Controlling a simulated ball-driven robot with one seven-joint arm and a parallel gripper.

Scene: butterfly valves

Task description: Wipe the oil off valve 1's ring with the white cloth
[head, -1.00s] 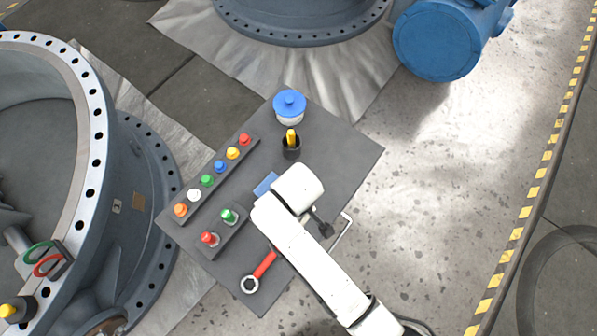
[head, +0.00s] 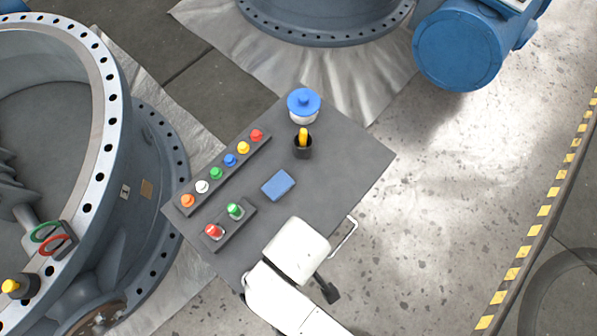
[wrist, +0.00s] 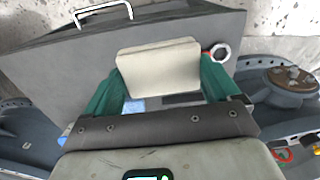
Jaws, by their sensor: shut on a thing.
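My gripper (wrist: 160,86) shows in the wrist view with its two green fingers shut on the white cloth (wrist: 158,66), a folded off-white pad. In the head view my arm hides the fingers and cloth, over the near edge of the grey cart. A large grey valve (head: 108,165) with a bolt-holed ring stands at the left of the head view. Another grey valve (head: 325,35) is at the top.
A blue motor (head: 460,50) is at upper right.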

